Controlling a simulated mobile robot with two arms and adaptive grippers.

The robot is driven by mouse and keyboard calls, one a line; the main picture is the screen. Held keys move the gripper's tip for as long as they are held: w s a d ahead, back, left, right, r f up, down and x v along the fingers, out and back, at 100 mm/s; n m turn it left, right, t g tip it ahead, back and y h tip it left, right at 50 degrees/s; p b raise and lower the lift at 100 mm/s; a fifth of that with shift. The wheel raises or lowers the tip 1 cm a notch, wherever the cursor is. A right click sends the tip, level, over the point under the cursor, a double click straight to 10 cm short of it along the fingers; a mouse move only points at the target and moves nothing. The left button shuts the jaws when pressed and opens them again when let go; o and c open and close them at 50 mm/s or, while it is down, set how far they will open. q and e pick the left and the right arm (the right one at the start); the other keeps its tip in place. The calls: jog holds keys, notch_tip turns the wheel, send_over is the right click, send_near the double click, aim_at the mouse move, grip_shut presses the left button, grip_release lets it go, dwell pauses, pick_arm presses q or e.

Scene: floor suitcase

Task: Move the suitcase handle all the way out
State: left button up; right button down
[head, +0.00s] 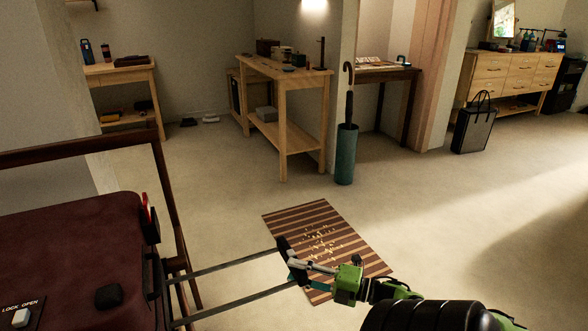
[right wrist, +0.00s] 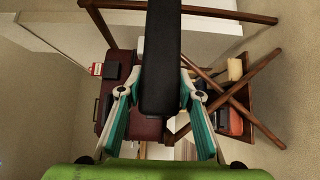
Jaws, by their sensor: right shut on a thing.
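The dark red suitcase (head: 70,250) lies at the lower left in the head view, beside a dark wooden frame; its left part is cut off. Its handle's two thin rods (head: 225,267) reach out to the right from its side, with a long stretch showing. My right gripper (head: 293,265) is shut on the dark handle grip (head: 283,244) at the rods' far end. In the right wrist view the black grip (right wrist: 160,60) runs between the white-and-teal fingers, with the suitcase (right wrist: 122,70) behind it. My left gripper is in neither view.
A striped brown mat (head: 315,222) with small yellowish bits lies on the floor beneath the gripper. A green umbrella stand (head: 346,160) and a wooden table (head: 283,75) stand farther back. The floor to the right is clear up to a dark bag (head: 473,130).

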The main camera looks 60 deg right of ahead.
jog(key=shift+s+d, duration=0.1)
jog(key=shift+d, duration=0.15)
jog(key=c, duration=1.4)
grip_release()
jog(key=shift+c, duration=0.2)
jog(key=shift+s+d, duration=0.1)
jog(key=shift+s, duration=0.05)
jog(key=shift+s, duration=0.15)
jog(key=v, duration=1.1)
jog(key=shift+s, duration=0.3)
